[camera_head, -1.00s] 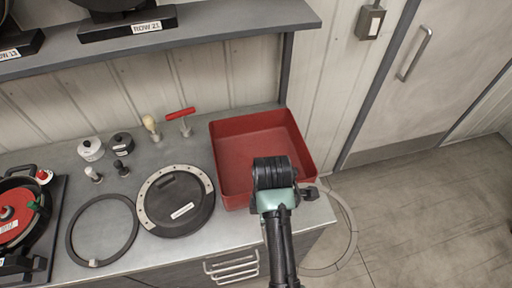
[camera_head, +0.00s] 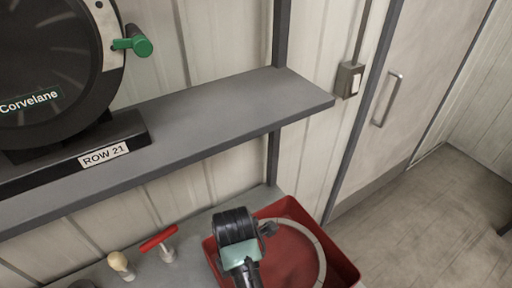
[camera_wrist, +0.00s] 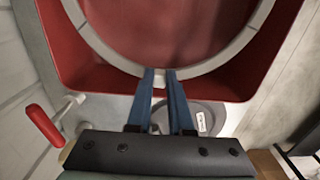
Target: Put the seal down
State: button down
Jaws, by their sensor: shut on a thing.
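The seal, a thin pale grey ring (camera_head: 322,262), is pinched at its near edge by my gripper (camera_head: 268,229). In the wrist view the seal (camera_wrist: 98,42) extends away from the fingertips (camera_wrist: 160,78), roughly level. It lies over the opening of the red bin (camera_wrist: 55,50), which also shows in the head view (camera_head: 342,264). I cannot tell whether the seal touches the bin or hangs above it. My wrist hides part of the ring in the head view.
A grey shelf (camera_head: 215,112) with a black seed meter (camera_head: 55,75) overhangs the bench at left. A red T-handled tool (camera_head: 158,240) and a pale-knobbed tool (camera_head: 122,264) stand left of the bin. A dark round lid (camera_wrist: 205,108) is near the fingers in the wrist view.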

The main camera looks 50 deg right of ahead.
jog(key=f, duration=0.4)
jog(key=shift+s+f+p, duration=0.15)
jog(key=shift+s+p, duration=0.15)
jog(key=shift+p, duration=0.05)
jog(key=shift+w+f, duration=0.1)
jog(key=shift+f, duration=2.35)
jog(key=c, duration=0.8)
grip_release()
jog(key=shift+f, duration=0.1)
notch_tip(320, 180, up, 12)
jog(key=shift+r, duration=0.15)
